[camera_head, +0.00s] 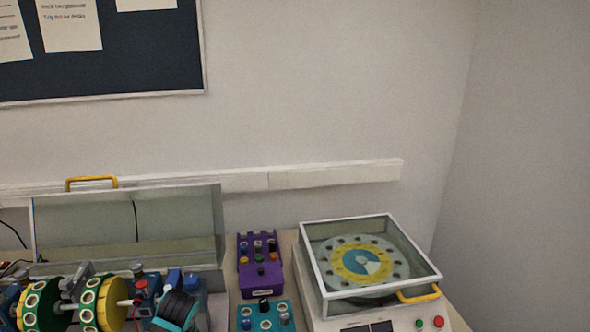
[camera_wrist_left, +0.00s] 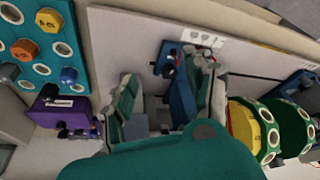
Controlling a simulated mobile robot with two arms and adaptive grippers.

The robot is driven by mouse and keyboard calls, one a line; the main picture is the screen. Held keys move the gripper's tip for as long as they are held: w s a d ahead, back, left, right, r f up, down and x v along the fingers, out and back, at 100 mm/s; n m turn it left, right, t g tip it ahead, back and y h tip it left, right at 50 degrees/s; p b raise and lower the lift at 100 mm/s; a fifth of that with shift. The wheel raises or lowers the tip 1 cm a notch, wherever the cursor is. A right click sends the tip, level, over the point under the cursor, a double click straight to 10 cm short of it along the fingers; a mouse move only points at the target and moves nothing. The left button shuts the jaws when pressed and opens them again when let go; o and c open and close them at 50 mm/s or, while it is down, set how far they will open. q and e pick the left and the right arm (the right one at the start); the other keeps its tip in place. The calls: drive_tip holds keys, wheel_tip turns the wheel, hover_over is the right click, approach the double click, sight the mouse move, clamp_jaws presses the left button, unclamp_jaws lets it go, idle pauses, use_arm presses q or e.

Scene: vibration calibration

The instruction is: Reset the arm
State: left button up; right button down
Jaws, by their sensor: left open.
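My left gripper (camera_wrist_left: 167,98) shows in the left wrist view with its two grey-and-teal fingers spread apart. Blue parts of the bench device (camera_wrist_left: 180,100) show in the gap beyond the fingers; I cannot tell whether they touch. A large teal part of my own gripper covers the bottom middle of that view. In the head view, a black-and-teal part at the bottom edge, beside the rotor device, seems to be my left gripper; its fingers cannot be made out there. My right gripper is in neither view.
The rotor device with green-and-yellow discs (camera_head: 100,302) stands at the lower left, its clear lid (camera_head: 130,225) raised. A purple control box (camera_head: 260,266), a teal knob panel (camera_head: 265,318) and a glass-covered turntable machine (camera_head: 370,258) stand to the right. A wall lies behind.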

use_arm(q)
drive_tip(key=s+d+f+m+h, duration=0.1)
drive_tip(key=s+d+f+m, duration=0.2)
drive_tip(key=s, duration=0.4)
drive_tip(key=s+d+f+m+h, duration=0.1)
drive_tip(key=s+d+m, duration=0.25)
drive_tip(key=s, duration=0.35)
drive_tip(key=s+d+r+m+h, duration=0.1)
drive_tip(key=s+d+r+m, duration=0.1)
drive_tip(key=s, duration=0.6)
drive_tip(key=s+d+r+m, duration=0.2)
drive_tip(key=s, duration=0.5)
wheel_tip(320, 180, down, 29)
drive_tip(key=s+b, duration=0.1)
drive_tip(key=b, duration=0.3)
drive_tip(key=s+a+f+g+b, duration=0.1)
drive_tip(key=s+f+b, duration=0.1)
drive_tip(key=s+f, duration=0.6)
drive_tip(key=s+a+f+b, duration=0.2)
drive_tip(key=s+f, duration=0.7)
drive_tip(key=f, duration=0.4)
drive_tip(key=shift+s+m+g, duration=0.25)
drive_tip(key=shift+m+g, duration=0.1)
drive_tip(key=shift+g, duration=0.05)
